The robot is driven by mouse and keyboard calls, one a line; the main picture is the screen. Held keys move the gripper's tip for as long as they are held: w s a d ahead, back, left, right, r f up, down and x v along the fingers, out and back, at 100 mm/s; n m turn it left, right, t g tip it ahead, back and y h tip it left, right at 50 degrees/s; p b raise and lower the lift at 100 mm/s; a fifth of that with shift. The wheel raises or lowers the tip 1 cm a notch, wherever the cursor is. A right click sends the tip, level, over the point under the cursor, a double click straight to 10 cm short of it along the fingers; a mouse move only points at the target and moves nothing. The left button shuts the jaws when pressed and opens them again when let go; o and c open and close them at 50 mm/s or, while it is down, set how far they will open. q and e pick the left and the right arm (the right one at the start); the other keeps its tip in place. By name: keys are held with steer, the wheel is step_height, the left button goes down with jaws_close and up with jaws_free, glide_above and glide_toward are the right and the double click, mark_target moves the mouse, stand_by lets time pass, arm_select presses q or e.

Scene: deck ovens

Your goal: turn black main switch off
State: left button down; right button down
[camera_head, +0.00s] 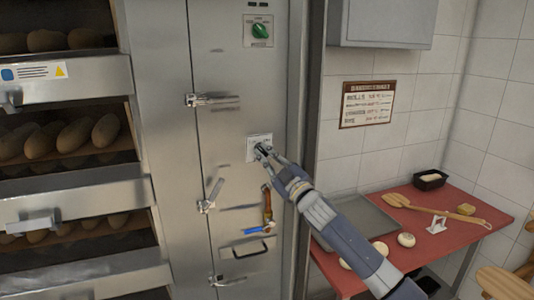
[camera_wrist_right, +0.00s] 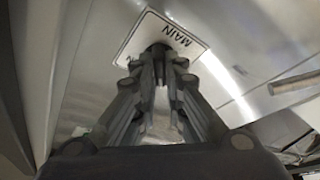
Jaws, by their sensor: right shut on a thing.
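The black main switch (camera_wrist_right: 157,50) sits on a white plate labelled MAIN (camera_wrist_right: 178,36), which shows upside down in the right wrist view. In the head view the plate (camera_head: 252,141) is on the steel cabinet door, below a green knob (camera_head: 260,31). My right gripper (camera_head: 263,152) reaches up to the plate from the lower right. In the right wrist view my right gripper (camera_wrist_right: 160,58) is shut on the switch. The fingers hide most of the switch, so its exact setting cannot be told. My left gripper is not in view.
Deck ovens with loaves (camera_head: 75,135) stand at the left. Latches (camera_head: 212,99) and a handle (camera_head: 250,250) stick out from the cabinet door. A red table (camera_head: 470,205) at the right holds a tray, buns and wooden tools. A grey box (camera_head: 385,22) hangs above.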

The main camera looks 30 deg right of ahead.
steer(key=shift+d+r+n+y, duration=0.15)
steer(key=shift+r+n+y, duration=0.25)
steer(key=shift+n, duration=0.3)
steer(key=shift+p, duration=0.3)
steer(key=c, duration=1.7)
jaws_free()
steer(key=shift+o, duration=0.2)
steer(key=shift+w+f, duration=0.2)
steer(key=shift+f, duration=0.1)
steer(key=shift+s+f, duration=0.2)
steer(key=shift+s, duration=0.3)
steer(key=v, duration=1.1)
steer(key=shift+r, duration=0.2)
steer(key=shift+f, duration=0.1)
